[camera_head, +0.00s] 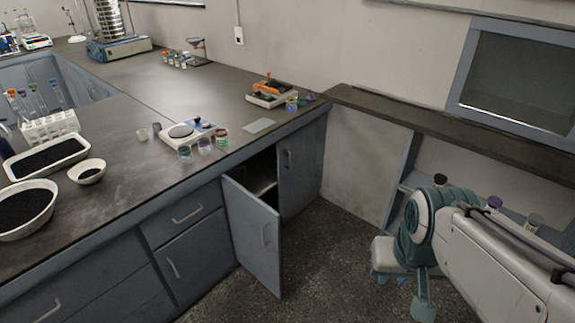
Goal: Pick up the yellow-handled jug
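I do not see a yellow-handled jug in the head view. My white and teal arm reaches in from the lower right, over the floor beside the shelf unit. What seems to be my gripper (388,278) is a pale block with blue tips at the arm's far end. It is partly hidden by the arm, and I cannot tell whether it is open or shut. Nothing is seen held in it.
A cabinet door (252,238) stands open below the dark bench (130,100); its inside is shadowed. The bench holds a balance (188,134), small jars, white trays and a sieve shaker (118,46). A shelf unit (440,122) stands at right. The floor (310,260) between is clear.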

